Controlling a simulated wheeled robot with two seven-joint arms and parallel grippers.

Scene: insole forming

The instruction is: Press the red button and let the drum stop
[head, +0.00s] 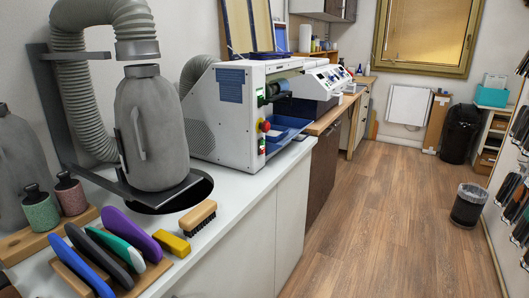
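The red button (265,126) is a round knob on the narrow front panel of a white machine (222,120) on the counter. It faces the aisle side. Small green controls sit above and below it on the same panel. A dark cylindrical part (278,88), which looks like the drum, shows partly inside the machine's open side above blue trays. I cannot tell from this one frame whether it is turning. Neither of my grippers is in view.
A grey canister (152,130) with a ribbed hose stands left of the machine. Colored insoles (128,236) on a wooden rack, a brush (198,217) and a yellow block (173,244) lie on the near counter (225,225).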

